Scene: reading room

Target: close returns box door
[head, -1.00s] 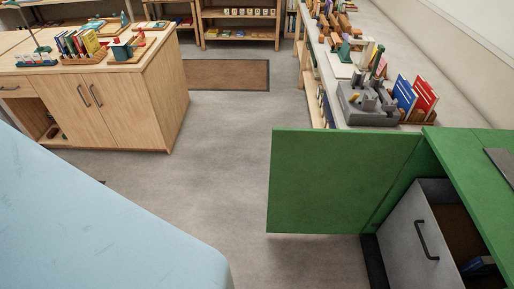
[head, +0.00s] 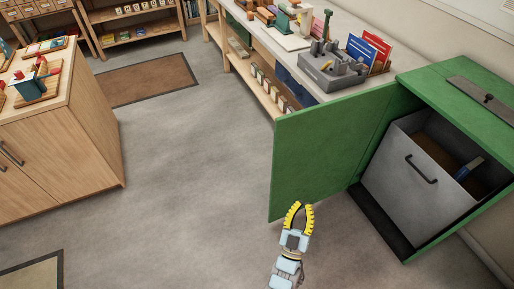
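The green returns box (head: 461,93) stands at the right in the head view. Its green door (head: 327,149) is swung wide open and reaches left from the box's far side. Inside is a grey bin (head: 409,184) with a dark handle and a blue item in it. My gripper (head: 299,207), with yellow curved fingers, is at the bottom centre, at the lower left corner of the door. The fingers look apart at the base and close together near the tips. Whether they touch the door I cannot tell.
A wooden cabinet (head: 62,140) stands at the left. A long shelf counter (head: 302,58) with a grey organiser (head: 333,69) and books (head: 371,50) runs behind the door. The grey floor (head: 190,190) between cabinet and door is clear.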

